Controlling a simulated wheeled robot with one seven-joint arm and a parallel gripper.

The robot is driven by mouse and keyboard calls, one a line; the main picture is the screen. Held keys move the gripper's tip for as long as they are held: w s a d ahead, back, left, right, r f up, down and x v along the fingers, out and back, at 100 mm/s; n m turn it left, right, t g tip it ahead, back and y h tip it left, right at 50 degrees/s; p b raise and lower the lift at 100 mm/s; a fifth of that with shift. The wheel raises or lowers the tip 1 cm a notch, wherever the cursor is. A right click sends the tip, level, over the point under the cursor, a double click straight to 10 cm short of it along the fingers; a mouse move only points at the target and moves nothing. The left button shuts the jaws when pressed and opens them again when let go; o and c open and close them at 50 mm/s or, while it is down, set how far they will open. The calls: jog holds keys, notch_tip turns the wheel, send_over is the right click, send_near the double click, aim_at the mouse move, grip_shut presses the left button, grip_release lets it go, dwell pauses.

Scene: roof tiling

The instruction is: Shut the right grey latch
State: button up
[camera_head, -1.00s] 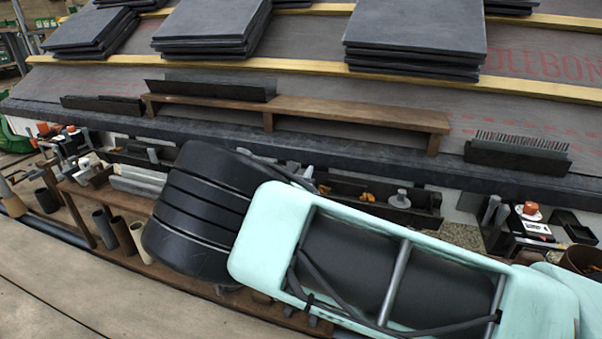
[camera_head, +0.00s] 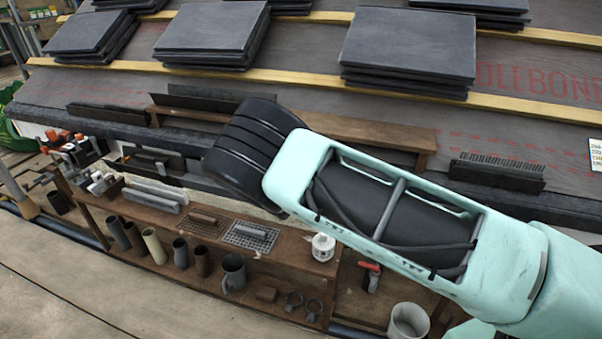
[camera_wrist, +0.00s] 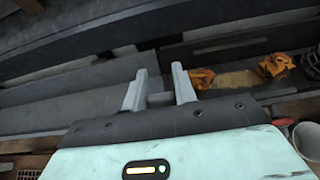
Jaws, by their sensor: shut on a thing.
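In the wrist view my gripper (camera_wrist: 158,88) has its two pale grey fingers close together on a small grey piece (camera_wrist: 160,99). I cannot tell for sure that this piece is the right grey latch, as most of it is hidden by the fingers and the palm edge. Long dark panels and a trough lie just beyond the fingertips, with orange-brown scraps (camera_wrist: 275,66) to the right. In the head view my black wrist and pale green arm cover the fingers and whatever they hold. No other latch can be made out clearly.
A wooden shelf (camera_head: 290,254) with pipes, a mug and a white tub (camera_head: 323,247) stands below my arm. Behind are a wooden plank (camera_head: 345,127), a spiked dark strip (camera_head: 497,173) and slate stacks (camera_head: 408,45) on the roof. A white bucket (camera_head: 408,320) is at lower right.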

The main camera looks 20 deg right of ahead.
jog(key=g+p, duration=0.1)
jog(key=p, duration=0.1)
jog(key=g+y+p, duration=0.1)
jog(key=p, duration=0.1)
jog(key=g+y+p, duration=0.1)
jog(key=p, duration=0.1)
jog(key=shift+w+d+f, duration=0.3)
jog(key=shift+w+d, duration=0.05)
jog(key=f+g+y+p, duration=0.1)
jog(key=g+p, duration=0.1)
jog(key=shift+w+d+f+y+p, duration=0.2)
jog(key=shift+f+y+p, duration=0.15)
jog(key=shift+f+y, duration=0.05)
jog(key=shift+f+g+y+b, duration=0.35)
jog(key=shift+f+g+y, duration=0.15)
jog(key=shift+f+g, duration=0.25)
jog(key=shift+a+f+g+y+b, duration=0.1)
jog(key=shift+f+g+y+b, duration=0.4)
jog(key=shift+b, duration=0.35)
jog(key=g+b, duration=0.1)
jog(key=g+y+b, duration=0.1)
jog(key=b, duration=0.1)
jog(key=shift+s+a+f, duration=0.15)
jog(key=shift+f, duration=0.2)
jog(key=shift+s+a+g+b, duration=0.1)
jog(key=shift+s+g+b, duration=0.05)
jog(key=shift+g+b, duration=0.15)
jog(key=o, duration=1)
